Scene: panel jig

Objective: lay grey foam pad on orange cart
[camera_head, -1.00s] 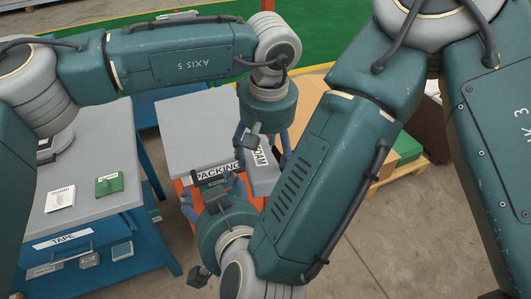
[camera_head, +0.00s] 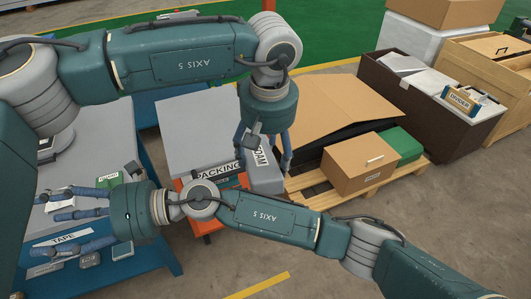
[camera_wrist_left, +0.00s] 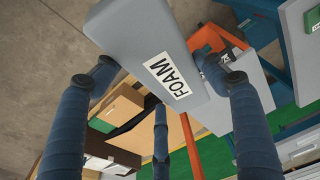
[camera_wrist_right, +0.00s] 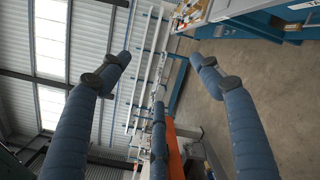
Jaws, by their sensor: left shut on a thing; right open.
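The grey foam pad (camera_head: 266,182), labelled FOAM, is held in my left gripper (camera_head: 262,150) at the right side of the orange cart (camera_head: 197,225). The pad is large in the left wrist view (camera_wrist_left: 132,32), between the fingers (camera_wrist_left: 155,85). The cart has a grey top (camera_head: 190,120) and a PACKING label; my arms hide part of it. I cannot tell whether the pad touches the cart. My right gripper (camera_head: 75,218) is open and empty, fingers pointing left over the blue bench's front.
The grey-topped blue bench (camera_head: 100,125) at left has a TAPE label and small parts. A pallet (camera_head: 325,200) with cardboard boxes (camera_head: 358,163) and a green box (camera_head: 403,147) stands right of the cart. A dark bin (camera_head: 425,110) is behind. Floor at lower right is clear.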

